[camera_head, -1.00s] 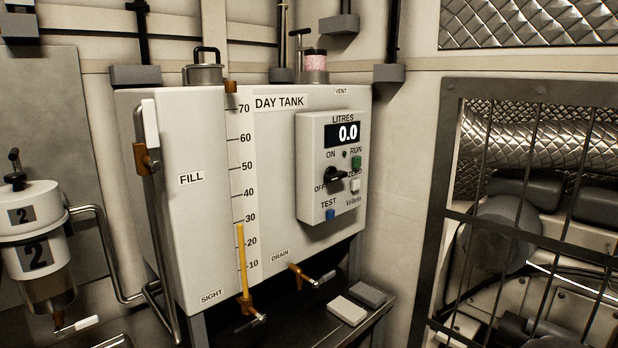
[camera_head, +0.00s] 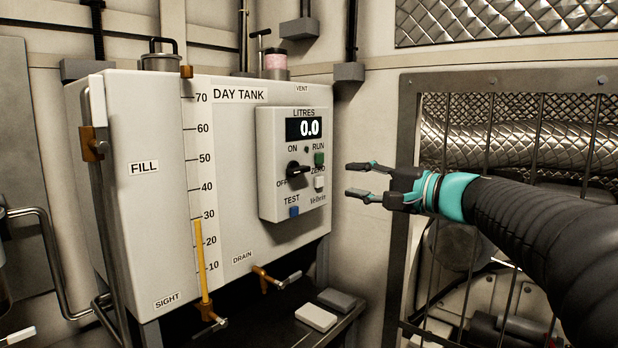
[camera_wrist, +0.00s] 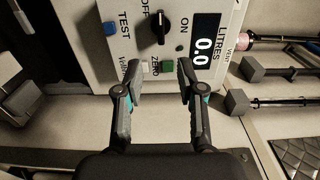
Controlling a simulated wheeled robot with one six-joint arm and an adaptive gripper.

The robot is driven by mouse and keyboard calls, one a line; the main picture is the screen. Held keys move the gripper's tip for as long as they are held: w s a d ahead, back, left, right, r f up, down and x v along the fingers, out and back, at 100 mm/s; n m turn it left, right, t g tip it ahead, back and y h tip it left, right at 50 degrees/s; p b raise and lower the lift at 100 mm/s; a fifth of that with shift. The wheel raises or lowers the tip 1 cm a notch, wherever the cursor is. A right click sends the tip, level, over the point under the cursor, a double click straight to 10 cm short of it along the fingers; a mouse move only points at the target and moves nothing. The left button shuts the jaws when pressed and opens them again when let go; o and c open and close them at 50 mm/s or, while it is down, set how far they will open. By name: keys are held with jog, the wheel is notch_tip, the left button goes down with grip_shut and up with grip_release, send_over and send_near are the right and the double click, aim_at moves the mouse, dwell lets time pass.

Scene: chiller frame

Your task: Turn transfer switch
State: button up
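The transfer switch is a black rotary knob (camera_head: 297,170) with OFF and ON marks on the grey control box (camera_head: 268,150) of the day tank.
The display (camera_head: 307,128) reads 0.0. A white ZERO button (camera_head: 319,183) and a blue TEST button (camera_head: 294,212) sit near the knob. The drain valve (camera_head: 270,278) sticks out below. A barred guard (camera_head: 410,160) stands behind my arm at the right.

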aim_at(303, 171)
jog(key=x, duration=1.3)
jog(key=shift+w+a+p, duration=0.15)
jog(key=shift+a+p, duration=0.05)
jog(key=shift+p, duration=0.2)
